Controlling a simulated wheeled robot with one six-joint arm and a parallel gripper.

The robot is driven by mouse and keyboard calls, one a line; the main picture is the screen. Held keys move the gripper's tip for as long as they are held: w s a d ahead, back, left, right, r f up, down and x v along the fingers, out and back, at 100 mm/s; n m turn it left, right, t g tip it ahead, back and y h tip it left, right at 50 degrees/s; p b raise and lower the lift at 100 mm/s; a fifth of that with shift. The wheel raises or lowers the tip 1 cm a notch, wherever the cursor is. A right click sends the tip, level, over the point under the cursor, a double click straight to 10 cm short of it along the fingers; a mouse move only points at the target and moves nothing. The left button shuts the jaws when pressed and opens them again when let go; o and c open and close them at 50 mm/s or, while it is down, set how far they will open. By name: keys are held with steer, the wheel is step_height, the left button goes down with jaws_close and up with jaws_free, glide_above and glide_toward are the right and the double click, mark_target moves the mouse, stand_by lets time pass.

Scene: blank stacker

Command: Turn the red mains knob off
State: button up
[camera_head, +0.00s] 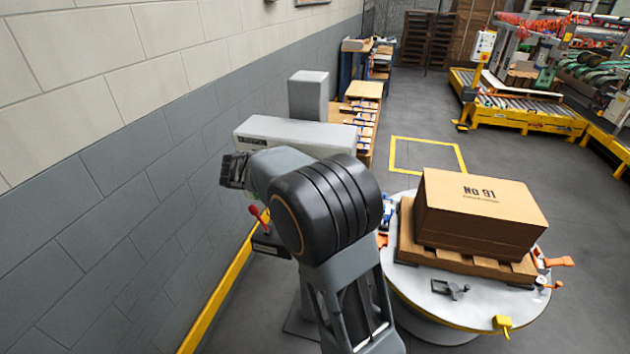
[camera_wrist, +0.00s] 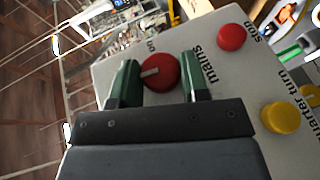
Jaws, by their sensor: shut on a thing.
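In the wrist view the red mains knob (camera_wrist: 166,70) sits on a pale panel (camera_wrist: 233,68), with "mains" printed beside it and "on" printed near its upper left edge. A white pointer mark lies on the knob's left part, in the direction of the left finger. The green fingers of my gripper (camera_wrist: 161,80) stand on either side of the knob and are shut on it. In the head view my gripper (camera_head: 234,171) is at the end of my arm, close to the wall. The knob cannot be made out in that view.
A red stop button (camera_wrist: 231,37) and a yellow button (camera_wrist: 281,117) are on the same panel. A red-handled lever (camera_head: 259,217) is below my gripper. A round turntable (camera_head: 425,291) bears a pallet and a "No 91" carton (camera_head: 476,213) at right.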

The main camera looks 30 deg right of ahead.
steer(key=shift+g+h, duration=0.4)
steer(key=shift+h, duration=0.2)
steer(key=o, duration=0.9)
steer(key=shift+a, duration=0.1)
steer(key=p+v, duration=1.1)
steer(key=v, duration=0.2)
steer(key=shift+w+a+r, duration=0.15)
steer(key=shift+a, duration=0.05)
steer(key=shift+n, duration=0.3)
